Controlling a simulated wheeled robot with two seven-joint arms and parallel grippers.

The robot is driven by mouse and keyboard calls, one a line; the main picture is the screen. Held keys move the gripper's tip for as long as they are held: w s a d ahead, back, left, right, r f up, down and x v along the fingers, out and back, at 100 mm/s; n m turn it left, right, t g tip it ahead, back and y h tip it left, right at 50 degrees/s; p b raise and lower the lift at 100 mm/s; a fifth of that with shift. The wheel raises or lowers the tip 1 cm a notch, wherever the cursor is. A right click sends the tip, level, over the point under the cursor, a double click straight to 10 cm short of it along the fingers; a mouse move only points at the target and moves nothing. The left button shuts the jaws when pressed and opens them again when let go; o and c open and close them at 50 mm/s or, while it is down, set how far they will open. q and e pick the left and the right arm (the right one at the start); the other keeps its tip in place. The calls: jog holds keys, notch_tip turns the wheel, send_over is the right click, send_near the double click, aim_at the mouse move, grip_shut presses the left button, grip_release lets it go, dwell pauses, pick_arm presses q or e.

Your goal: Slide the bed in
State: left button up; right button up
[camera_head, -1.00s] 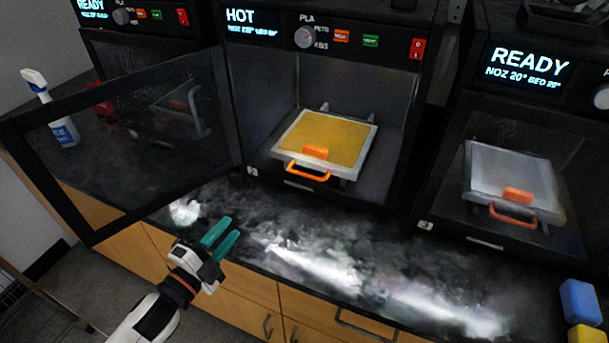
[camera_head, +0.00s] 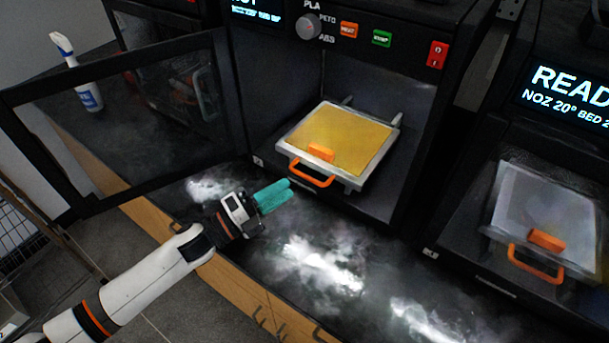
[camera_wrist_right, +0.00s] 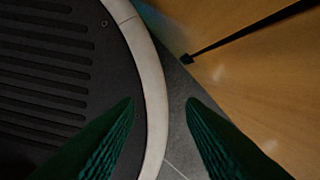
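The bed (camera_head: 345,139) is a yellow plate in a pale frame inside the middle printer (camera_head: 415,110). Lengths of rail (camera_head: 390,117) show behind it, and its front edge lies near the chamber opening. An orange clip (camera_head: 320,152) sits on its front edge, with an orange loop handle (camera_head: 312,177) below. My left gripper (camera_head: 289,190) is in front of the printer, just left of and below the handle, apart from it. Its teal fingers lie together with nothing seen between them. My right gripper (camera_wrist_right: 158,100) is open and empty in the right wrist view, low beside wooden cabinet fronts.
The printer's dark-framed door (camera_head: 110,125) stands open to the left, beyond my left arm. A spray bottle (camera_head: 88,92) stands behind the open door. The dark, glossy countertop (camera_head: 375,270) in front is clear.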

pick_arm(q)
jog(key=x, duration=0.5)
jog(key=shift+w+d+p, duration=0.1)
jog(key=shift+d+p, duration=0.1)
jog(key=shift+p, duration=0.15)
grip_shut()
jog(key=shift+w, duration=0.1)
